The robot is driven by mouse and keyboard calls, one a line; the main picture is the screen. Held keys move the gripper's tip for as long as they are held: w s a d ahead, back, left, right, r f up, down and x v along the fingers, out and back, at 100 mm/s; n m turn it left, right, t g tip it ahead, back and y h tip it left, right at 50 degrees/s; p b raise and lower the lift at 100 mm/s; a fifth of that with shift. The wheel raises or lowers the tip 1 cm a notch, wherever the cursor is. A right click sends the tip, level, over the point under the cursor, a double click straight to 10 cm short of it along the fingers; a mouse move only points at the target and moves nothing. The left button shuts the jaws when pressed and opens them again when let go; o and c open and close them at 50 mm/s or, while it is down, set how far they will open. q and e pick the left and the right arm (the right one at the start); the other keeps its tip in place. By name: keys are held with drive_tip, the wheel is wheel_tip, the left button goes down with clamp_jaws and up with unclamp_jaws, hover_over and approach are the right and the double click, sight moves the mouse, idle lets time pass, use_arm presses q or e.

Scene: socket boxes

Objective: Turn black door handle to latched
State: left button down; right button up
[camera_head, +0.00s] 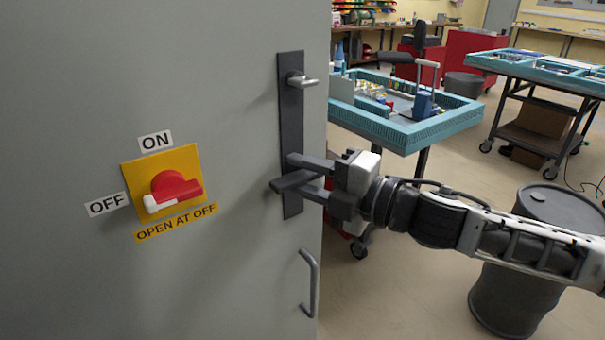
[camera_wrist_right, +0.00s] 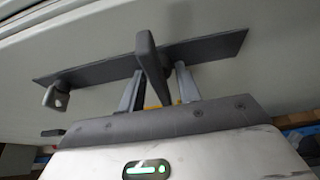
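The black door handle (camera_head: 291,181) is a dark lever on a tall dark backplate (camera_head: 291,110) near the right edge of a grey cabinet door. It lies roughly crosswise to the plate, its free end towards the left. My right gripper (camera_head: 302,174) comes in from the right, with one finger above the handle and one below. In the right wrist view the handle (camera_wrist_right: 150,62) stands between the two fingers (camera_wrist_right: 160,85), with gaps visible beside it, so the gripper looks open around it. Whether a finger touches it I cannot tell. My left gripper is out of view.
A metal key-like knob (camera_head: 302,80) sits higher on the plate. A red rotary switch (camera_head: 172,188) on a yellow plate is to the left, a grey pull handle (camera_head: 311,283) below. A blue-rimmed workbench (camera_head: 425,135) and black drum (camera_head: 520,265) stand right of the door.

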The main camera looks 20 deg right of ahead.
clamp_jaws()
